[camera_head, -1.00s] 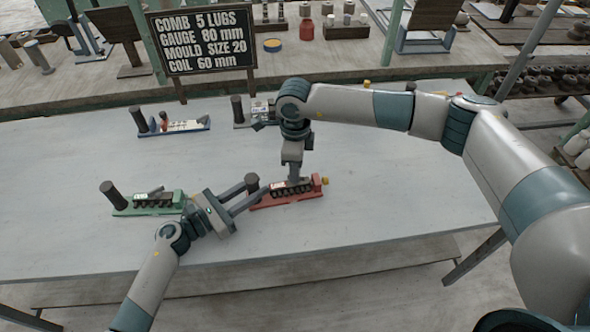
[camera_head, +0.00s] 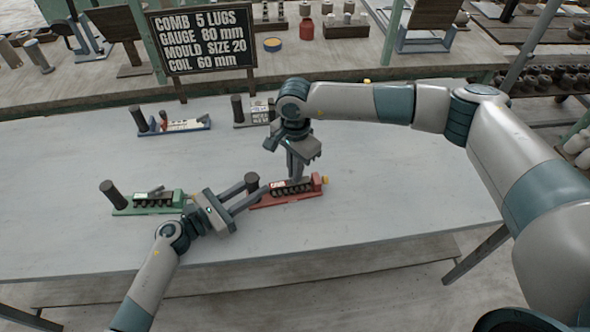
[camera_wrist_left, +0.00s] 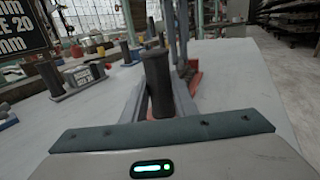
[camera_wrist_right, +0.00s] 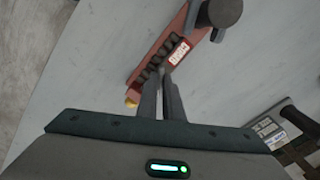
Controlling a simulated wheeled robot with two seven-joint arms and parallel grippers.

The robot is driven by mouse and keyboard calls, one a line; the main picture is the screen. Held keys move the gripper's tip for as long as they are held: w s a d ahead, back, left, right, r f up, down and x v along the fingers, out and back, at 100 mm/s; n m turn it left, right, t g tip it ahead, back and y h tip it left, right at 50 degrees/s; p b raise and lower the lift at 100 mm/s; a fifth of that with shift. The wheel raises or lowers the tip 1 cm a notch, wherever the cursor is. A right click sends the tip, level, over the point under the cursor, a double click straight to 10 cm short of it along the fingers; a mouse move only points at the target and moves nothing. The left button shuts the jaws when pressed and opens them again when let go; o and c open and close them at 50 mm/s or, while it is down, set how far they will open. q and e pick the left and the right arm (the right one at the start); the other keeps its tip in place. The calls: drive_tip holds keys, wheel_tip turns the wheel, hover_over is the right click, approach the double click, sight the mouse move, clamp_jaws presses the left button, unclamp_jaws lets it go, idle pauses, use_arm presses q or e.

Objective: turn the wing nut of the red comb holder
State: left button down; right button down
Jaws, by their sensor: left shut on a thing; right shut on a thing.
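The red comb holder (camera_head: 317,184) lies on the pale table, right of centre, with a row of dark lugs, a white label (camera_wrist_right: 180,53) and a yellow knob (camera_head: 325,180). A dark post (camera_head: 252,179) stands at its left end and fills the middle of the left wrist view (camera_wrist_left: 157,82). My left gripper (camera_head: 256,189) is shut on this post, one finger on each side. My right gripper (camera_head: 296,180) points down at the holder's middle, its fingers shut close together beside the lugs. The wing nut is hidden between its fingertips (camera_wrist_right: 161,72).
A green comb holder (camera_head: 178,200) lies to the left, a blue one (camera_head: 188,126) at the back left and a grey one (camera_head: 240,122) behind my right gripper. A black sign (camera_head: 202,40) stands at the back. The table's front right is clear.

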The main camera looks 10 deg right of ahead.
drive_tip(key=shift+d+n, duration=0.1)
drive_tip(key=shift+n, duration=0.4)
use_arm(q)
drive_tip(key=shift+f, duration=0.1)
drive_tip(key=shift+a, duration=0.1)
use_arm(e)
drive_tip(key=c, duration=1.9)
unclamp_jaws()
drive_tip(key=shift+r, duration=0.1)
wheel_tip(320, 180, up, 12)
use_arm(q)
drive_tip(key=c, duration=1.4)
unclamp_jaws()
